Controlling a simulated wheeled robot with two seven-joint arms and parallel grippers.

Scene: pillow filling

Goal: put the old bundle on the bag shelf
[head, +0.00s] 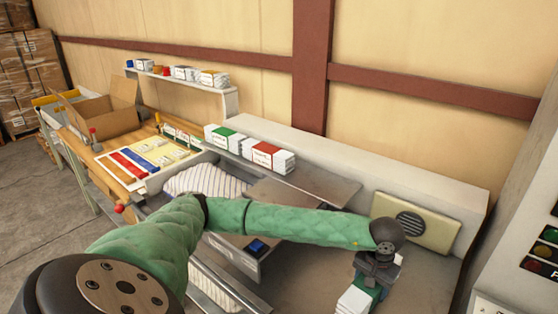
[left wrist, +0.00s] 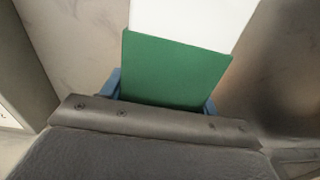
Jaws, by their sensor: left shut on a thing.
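My left arm reaches across the head view to the lower right. My left gripper (head: 370,278) is shut on a white bundle with a green band (head: 354,301), over the grey surface at the right. In the left wrist view the bundle (left wrist: 178,70) sits between the two blue fingers of my left gripper (left wrist: 160,97). Its lower end in the head view is cut off by the frame edge. A raised shelf (head: 232,97) at the back left carries several small packs. I cannot tell by looks which bundle is the old one. My right gripper is out of view.
A green-labelled bundle (head: 224,138) and a red-labelled bundle (head: 268,156) rest on the ledge in the middle. A striped pillow (head: 205,181) lies behind my arm. A cardboard box (head: 105,107) stands far left. A beige speaker panel (head: 415,224) and control cabinet (head: 530,225) stand right.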

